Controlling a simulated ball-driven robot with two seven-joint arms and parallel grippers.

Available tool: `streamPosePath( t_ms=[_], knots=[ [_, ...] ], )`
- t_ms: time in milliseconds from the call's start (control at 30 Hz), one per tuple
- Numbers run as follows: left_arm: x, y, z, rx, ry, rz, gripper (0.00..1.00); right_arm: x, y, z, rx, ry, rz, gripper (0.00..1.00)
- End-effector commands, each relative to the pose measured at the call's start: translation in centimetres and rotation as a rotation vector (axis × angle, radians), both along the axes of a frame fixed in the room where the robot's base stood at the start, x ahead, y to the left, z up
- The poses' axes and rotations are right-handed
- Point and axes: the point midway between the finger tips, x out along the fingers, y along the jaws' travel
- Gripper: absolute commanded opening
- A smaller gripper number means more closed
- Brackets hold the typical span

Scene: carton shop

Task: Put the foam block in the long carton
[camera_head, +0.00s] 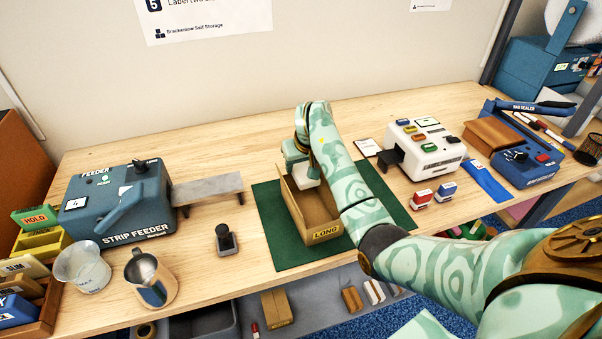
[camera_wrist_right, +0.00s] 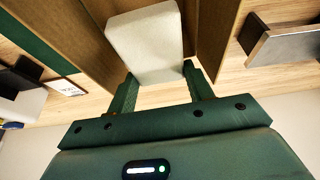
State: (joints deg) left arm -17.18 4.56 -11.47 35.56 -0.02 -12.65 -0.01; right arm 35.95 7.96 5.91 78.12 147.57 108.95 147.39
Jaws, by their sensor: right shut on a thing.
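The long carton (camera_head: 324,234) stands open on a green mat (camera_head: 262,215), its "LONG" label on the near end. My right gripper (camera_head: 300,163) is at the carton's far end, partly hidden by my right arm. In the right wrist view my right gripper (camera_wrist_right: 162,85) is shut on the pale foam block (camera_wrist_right: 145,42). The foam block, seen partly in the head view (camera_head: 307,177), is between the carton's side walls. I cannot tell whether it touches the carton's floor. My left gripper is not in view.
A strip feeder (camera_head: 118,205) with a grey ledge (camera_head: 208,188) stands left of the mat. A small black stamp (camera_head: 226,239) and a metal jug (camera_head: 150,278) are nearer. A white device (camera_head: 428,150) and a blue bag sealer (camera_head: 524,162) stand to the right.

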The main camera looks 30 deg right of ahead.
Motion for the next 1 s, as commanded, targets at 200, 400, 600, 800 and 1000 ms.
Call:
streamPosePath(
  t_ms=[200,400,600,800,1000],
  knots=[
    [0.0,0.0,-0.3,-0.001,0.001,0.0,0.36,-0.1,0.1,-2.8,-0.001,0.004,0.001,0.3],
    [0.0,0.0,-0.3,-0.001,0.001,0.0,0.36,-0.1,0.1,-2.8,0.0,0.003,0.001,0.3],
    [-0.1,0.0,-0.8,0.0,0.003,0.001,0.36,-0.1,0.2,-3.4,0.001,0.003,0.002,0.3],
    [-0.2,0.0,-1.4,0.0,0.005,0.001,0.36,-0.1,0.2,-4.0,0.0,0.004,0.001,0.3],
    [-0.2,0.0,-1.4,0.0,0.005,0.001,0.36,-0.2,0.1,-4.0,0.0,0.003,0.002,0.6]
  ],
)
